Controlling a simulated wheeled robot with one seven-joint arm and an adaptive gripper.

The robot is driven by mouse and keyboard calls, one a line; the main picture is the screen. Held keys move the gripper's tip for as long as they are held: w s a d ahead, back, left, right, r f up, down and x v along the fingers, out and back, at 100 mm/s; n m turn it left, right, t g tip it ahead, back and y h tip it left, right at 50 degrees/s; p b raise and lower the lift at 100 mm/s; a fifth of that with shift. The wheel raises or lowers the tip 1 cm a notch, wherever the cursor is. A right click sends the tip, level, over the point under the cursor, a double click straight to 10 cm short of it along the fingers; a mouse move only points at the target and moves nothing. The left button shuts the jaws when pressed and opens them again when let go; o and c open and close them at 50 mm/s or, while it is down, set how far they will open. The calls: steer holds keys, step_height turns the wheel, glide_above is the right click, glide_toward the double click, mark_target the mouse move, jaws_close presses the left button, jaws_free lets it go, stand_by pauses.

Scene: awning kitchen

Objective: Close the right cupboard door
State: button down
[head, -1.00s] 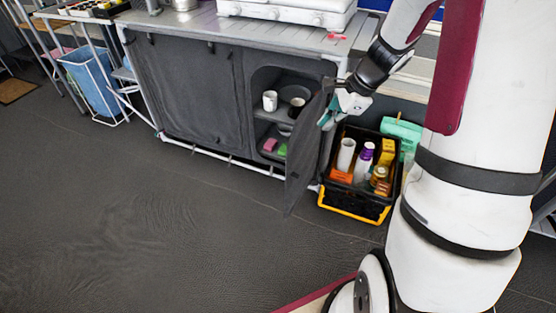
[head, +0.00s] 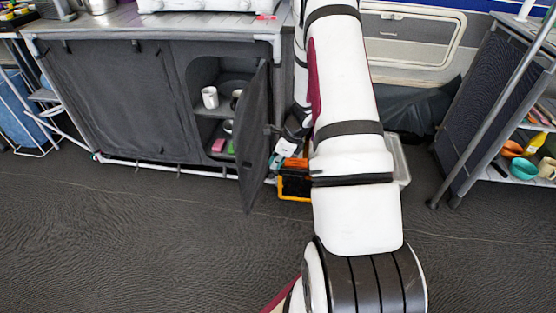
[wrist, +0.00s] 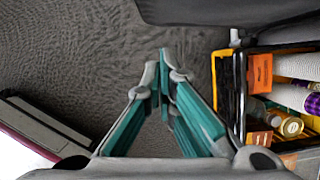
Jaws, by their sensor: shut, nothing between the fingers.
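The right cupboard door (head: 256,140), a dark grey fabric panel, stands open, swung out toward me from the cupboard. The open compartment (head: 205,75) shows shelves with a white mug (head: 210,97), another cup and small coloured items. My gripper (head: 276,160) is low on the right, outer side of the door, partly hidden by my arm; I cannot tell whether it touches the door. In the wrist view my gripper (wrist: 163,68) has its teal fingers together, with nothing between the tips. A dark panel (wrist: 220,8) at the top of that view is probably the door.
A black and orange crate (head: 294,184) with bottles stands right of the door, mostly behind my arm; the crate (wrist: 229,95) is close to the fingers in the wrist view. The left cupboard panel (head: 110,95) is closed. Floor (head: 130,235) in front is clear.

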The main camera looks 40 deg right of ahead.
steer(key=w+a+f+b, duration=0.2)
steer(key=w+f, duration=0.1)
steer(key=w, duration=0.1)
steer(key=shift+w+a, duration=0.3)
steer(key=shift+a+f, duration=0.1)
steer(key=shift+a, duration=0.05)
